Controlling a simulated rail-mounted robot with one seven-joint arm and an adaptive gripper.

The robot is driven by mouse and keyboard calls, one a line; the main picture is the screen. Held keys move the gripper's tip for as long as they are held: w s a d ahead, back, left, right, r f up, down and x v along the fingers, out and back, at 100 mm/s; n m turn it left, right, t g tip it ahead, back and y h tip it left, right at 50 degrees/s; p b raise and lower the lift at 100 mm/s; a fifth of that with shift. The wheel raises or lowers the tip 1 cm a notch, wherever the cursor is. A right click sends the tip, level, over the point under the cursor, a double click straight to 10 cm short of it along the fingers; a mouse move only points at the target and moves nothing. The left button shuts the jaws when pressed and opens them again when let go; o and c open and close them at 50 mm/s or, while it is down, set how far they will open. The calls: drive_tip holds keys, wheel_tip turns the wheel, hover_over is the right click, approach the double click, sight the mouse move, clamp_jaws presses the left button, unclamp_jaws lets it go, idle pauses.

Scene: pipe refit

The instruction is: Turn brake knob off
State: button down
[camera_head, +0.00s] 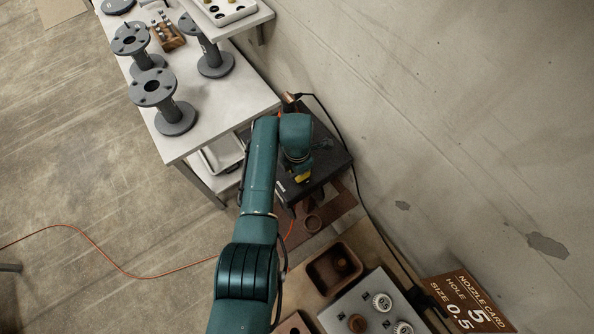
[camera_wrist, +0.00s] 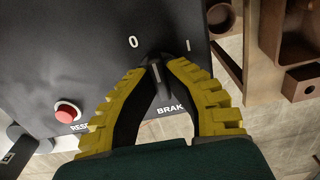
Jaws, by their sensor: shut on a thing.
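The black brake knob (camera_wrist: 157,74) is on the dark panel (camera_wrist: 70,45) in the wrist view. A pale line on the knob runs roughly upward, leaning slightly toward the printed 0. The 0 is up and left of the knob, and an I mark is up and right. My gripper (camera_wrist: 158,70) has yellow ridged fingers and is shut on the knob, one finger on each side. The partly covered word BRAK shows below it. In the head view my gripper (camera_head: 302,176) is over the black box (camera_head: 325,148); the knob is hidden there.
A red reset button (camera_wrist: 67,111) is left of the knob. Brown trays (camera_wrist: 282,55) are at the right. In the head view, a table (camera_head: 240,100) holds grey flanged spools, and a grey panel (camera_head: 350,305) with dials is at the bottom. A dark cable runs along the wall.

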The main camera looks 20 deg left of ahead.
drive_tip(key=shift+s+f, duration=0.1)
drive_tip(key=shift+f, duration=0.05)
idle(0.3)
drive_tip(key=c, duration=1.1)
unclamp_jaws()
wheel_tip(320, 180, up, 12)
